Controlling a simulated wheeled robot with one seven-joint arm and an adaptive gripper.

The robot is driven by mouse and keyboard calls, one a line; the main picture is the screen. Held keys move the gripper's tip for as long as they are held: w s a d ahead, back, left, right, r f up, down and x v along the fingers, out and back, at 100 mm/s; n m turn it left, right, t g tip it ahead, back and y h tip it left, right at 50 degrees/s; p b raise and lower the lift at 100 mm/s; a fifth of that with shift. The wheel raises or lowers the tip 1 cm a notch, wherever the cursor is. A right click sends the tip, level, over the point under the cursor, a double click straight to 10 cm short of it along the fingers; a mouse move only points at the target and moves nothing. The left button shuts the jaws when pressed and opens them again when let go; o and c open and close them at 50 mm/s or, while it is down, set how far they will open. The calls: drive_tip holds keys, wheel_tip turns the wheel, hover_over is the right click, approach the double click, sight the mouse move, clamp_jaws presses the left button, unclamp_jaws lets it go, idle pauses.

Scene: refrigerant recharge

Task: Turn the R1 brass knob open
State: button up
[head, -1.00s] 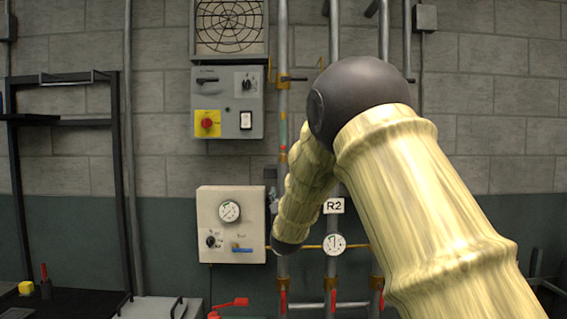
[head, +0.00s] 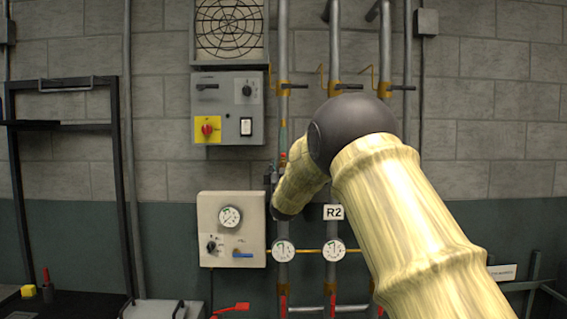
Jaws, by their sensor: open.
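My arm reaches in from the right, in front of the pipes. My gripper (head: 271,181) is a small dark shape at the left pipe (head: 283,135), just above the right edge of the white gauge box. It is open, but its fingers are small and partly covered by my arm. No R1 label shows; the R2 label (head: 333,212) is on the middle pipe. I cannot make out the R1 brass knob; it may be behind my gripper or forearm. Whether my gripper touches anything there is unclear.
Round gauges sit on the left pipe (head: 283,250) and middle pipe (head: 333,250). The white gauge box (head: 231,256) is left of them, with a grey switch box (head: 222,138) above. Brass valves with dark handles (head: 290,86) are higher up. A black rack (head: 122,190) stands left.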

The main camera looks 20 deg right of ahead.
drive_tip(key=shift+w+d+r, duration=0.2)
drive_tip(key=shift+w, duration=0.35)
drive_tip(key=shift+c, duration=0.2)
drive_tip(key=c, duration=1)
